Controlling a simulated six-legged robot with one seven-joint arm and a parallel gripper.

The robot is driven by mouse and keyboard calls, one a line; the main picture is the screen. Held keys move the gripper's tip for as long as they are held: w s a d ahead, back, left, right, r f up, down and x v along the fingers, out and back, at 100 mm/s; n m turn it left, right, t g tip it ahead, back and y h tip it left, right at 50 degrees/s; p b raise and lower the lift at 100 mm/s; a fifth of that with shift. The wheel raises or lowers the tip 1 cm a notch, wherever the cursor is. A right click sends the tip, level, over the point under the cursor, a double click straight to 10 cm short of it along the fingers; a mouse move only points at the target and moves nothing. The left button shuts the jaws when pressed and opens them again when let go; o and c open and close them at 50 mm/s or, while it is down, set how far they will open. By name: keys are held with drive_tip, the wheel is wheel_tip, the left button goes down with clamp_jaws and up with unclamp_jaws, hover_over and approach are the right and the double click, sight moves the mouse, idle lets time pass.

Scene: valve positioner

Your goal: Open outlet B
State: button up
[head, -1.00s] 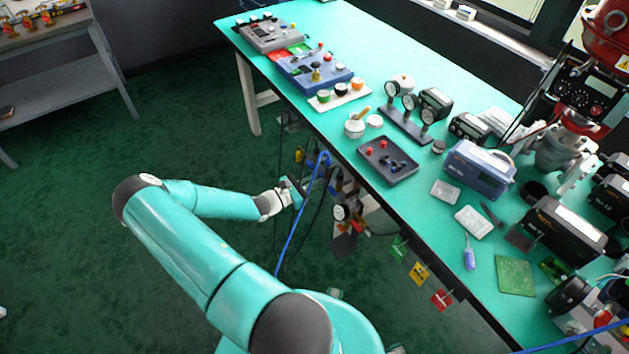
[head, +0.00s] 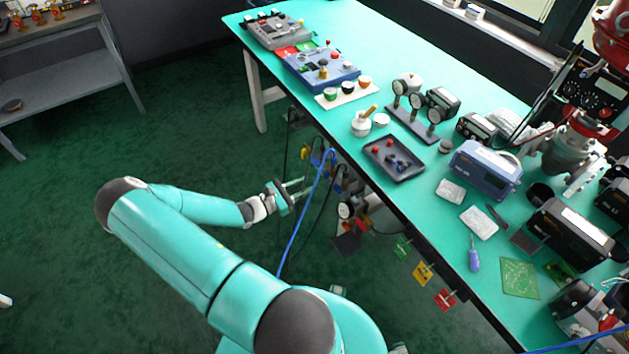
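Below the table's long near edge hangs a cluster of small valve parts and hoses. It shows a yellow part (head: 305,153), a round gauge (head: 346,210) and a red part (head: 362,224). No outlet label is readable, so I cannot tell which part is outlet B. My gripper (head: 304,187) points right toward this cluster, its two thin fingers apart with nothing seen between them. Its fingertips lie close to the blue hose (head: 300,222) in the picture; I cannot tell whether they touch anything.
The green-topped table (head: 410,190) carries a dark tray (head: 394,158), a gauge stand (head: 412,122) and several instruments. Coloured tags (head: 423,273) hang along its near edge. A grey shelf (head: 70,72) stands at the far left.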

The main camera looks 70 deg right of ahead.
drive_tip(key=v, duration=0.7)
